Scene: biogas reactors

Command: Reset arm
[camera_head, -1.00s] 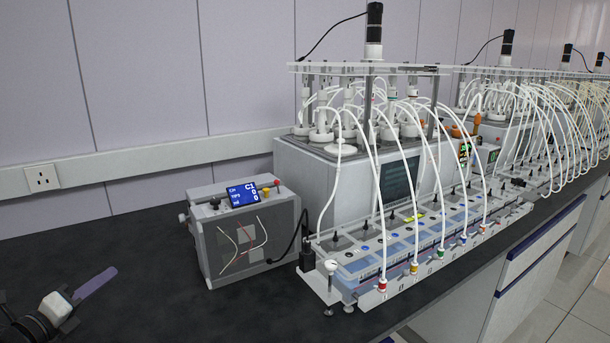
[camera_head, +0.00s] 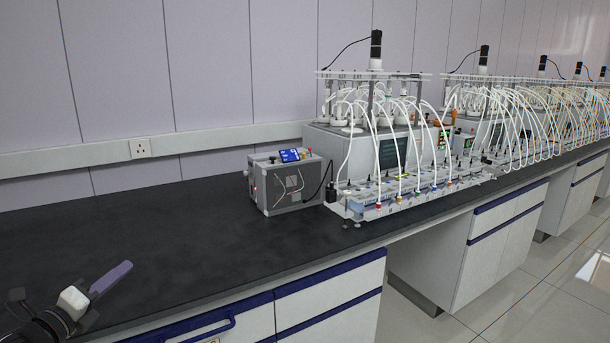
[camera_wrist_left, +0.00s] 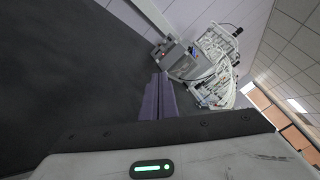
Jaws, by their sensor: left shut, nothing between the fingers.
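My left gripper (camera_head: 112,278) shows at the lower left of the head view, above the black bench top. Its purple fingers are together with nothing between them. In the left wrist view the same closed fingers (camera_wrist_left: 158,96) point towards the reactor equipment, well apart from it. My right gripper is not in either view.
The black bench top (camera_head: 150,220) is clear in front of the gripper. A grey control box (camera_head: 285,183) with a blue screen stands beside the reactor unit (camera_head: 385,150) with white tubes. More reactors run along the right. White cabinets (camera_head: 330,305) with blue edges stand below.

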